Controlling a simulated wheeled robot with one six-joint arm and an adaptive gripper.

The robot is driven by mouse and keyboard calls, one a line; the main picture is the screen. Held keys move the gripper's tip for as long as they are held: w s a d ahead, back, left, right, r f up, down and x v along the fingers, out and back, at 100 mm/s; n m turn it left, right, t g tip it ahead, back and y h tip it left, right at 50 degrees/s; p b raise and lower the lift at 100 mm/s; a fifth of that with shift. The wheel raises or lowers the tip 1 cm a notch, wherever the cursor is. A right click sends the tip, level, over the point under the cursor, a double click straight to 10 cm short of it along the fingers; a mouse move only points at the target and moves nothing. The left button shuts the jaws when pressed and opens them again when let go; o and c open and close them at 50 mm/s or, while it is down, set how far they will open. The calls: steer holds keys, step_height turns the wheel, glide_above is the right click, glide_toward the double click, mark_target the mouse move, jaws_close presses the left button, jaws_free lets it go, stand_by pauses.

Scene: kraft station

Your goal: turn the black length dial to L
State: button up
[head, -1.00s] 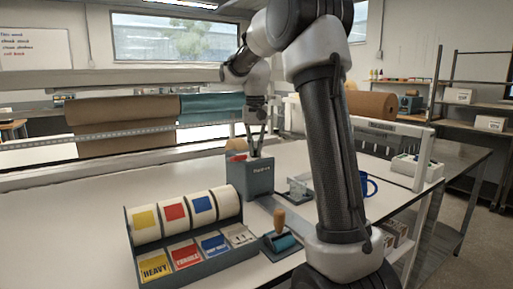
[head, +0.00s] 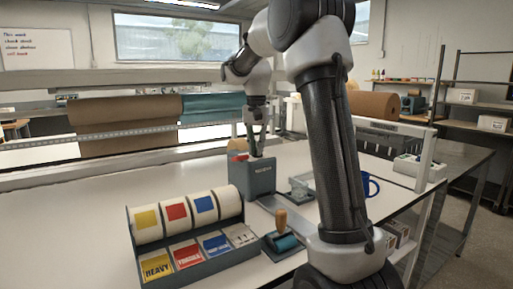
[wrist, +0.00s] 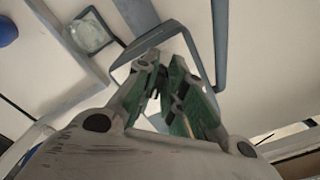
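The grey dispenser box (head: 252,179) stands on the table with a red part (head: 238,157) at its top left. My gripper (head: 256,154) points down at the top right of this box, its fingers close together at the tips. In the wrist view my gripper (wrist: 161,66) has its green-padded fingertips over the box top (wrist: 187,50), a narrow gap showing between them. The black length dial cannot be made out; the fingers may hide it. I cannot tell whether the fingers touch anything or which way the dial points.
A label rack (head: 190,236) with several rolls stands in front of the box. A wooden-handled stamp or roller (head: 281,234) sits beside it. A clear dish (head: 301,190) and a blue mug (head: 370,185) are to the right. Paper rolls (head: 125,122) hang behind. The left tabletop is clear.

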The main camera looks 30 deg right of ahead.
steer(key=o, duration=0.3)
step_height(320, 180, up, 12)
stand_by(0.5)
stand_by(0.4)
